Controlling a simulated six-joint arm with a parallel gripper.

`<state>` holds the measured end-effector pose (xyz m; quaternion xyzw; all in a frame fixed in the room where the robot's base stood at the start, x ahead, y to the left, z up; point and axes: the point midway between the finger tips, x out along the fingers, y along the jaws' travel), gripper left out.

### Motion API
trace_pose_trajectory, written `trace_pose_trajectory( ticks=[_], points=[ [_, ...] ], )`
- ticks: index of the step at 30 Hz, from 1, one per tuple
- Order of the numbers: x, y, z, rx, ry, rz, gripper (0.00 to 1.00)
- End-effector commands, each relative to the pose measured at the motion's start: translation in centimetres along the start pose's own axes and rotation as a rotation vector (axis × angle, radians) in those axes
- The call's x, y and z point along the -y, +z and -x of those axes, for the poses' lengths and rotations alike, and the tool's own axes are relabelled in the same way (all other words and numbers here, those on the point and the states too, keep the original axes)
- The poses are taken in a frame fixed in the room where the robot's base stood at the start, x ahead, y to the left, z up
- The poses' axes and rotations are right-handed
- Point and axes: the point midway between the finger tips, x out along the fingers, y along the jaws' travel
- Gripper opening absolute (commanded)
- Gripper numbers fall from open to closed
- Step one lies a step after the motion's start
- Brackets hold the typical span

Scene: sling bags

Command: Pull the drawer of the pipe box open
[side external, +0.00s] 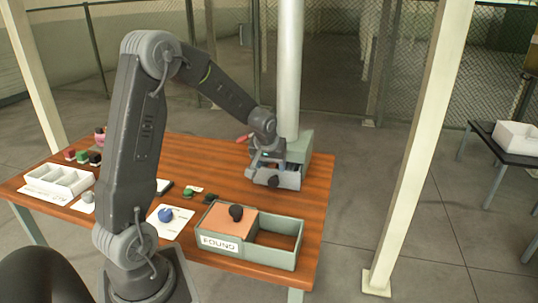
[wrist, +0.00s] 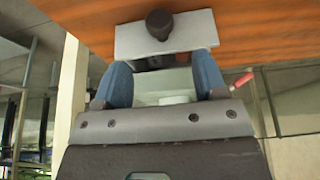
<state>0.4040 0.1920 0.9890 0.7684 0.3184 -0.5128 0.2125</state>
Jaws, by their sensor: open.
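The pipe box (side external: 297,147) is grey-green and stands at the table's far right, with a tall pale pipe (side external: 290,60) rising from it. Its drawer front (side external: 288,181) is a light grey panel with a dark round knob (side external: 273,181); both show in the wrist view, the panel (wrist: 190,32) and the knob (wrist: 159,24). The drawer appears partly out, with a dark gap behind its front. My gripper (wrist: 163,62) is open, its blue fingers apart on either side of that gap, close behind the panel. Whether they touch it I cannot tell. In the side view, my gripper (side external: 267,163) partly hides the box.
A red handle (wrist: 243,79) sticks out beside the box. A grey box marked FOUND (side external: 250,252) with an orange lid and dark knob stands in front. A blue ball (side external: 165,214), small blocks and a white tray (side external: 59,178) lie left. Bare table surrounds the drawer.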

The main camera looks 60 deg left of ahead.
Motion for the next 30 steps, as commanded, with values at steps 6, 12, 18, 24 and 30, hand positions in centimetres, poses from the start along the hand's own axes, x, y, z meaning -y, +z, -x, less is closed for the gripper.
trace_pose_trajectory(
  ticks=[6, 12, 18, 24, 30],
  points=[
    [-0.1, 0.0, 3.6, -0.003, 0.001, -0.002, 0.65],
    [0.0, 0.0, 4.7, 0.000, 0.001, -0.001, 0.65],
    [0.0, 0.0, 4.8, 0.001, 0.000, -0.001, 0.65],
    [0.1, -0.7, 4.4, 0.036, -0.010, 0.005, 0.63],
    [0.2, -3.5, 3.5, 0.232, -0.026, 0.013, 0.63]
  ],
)
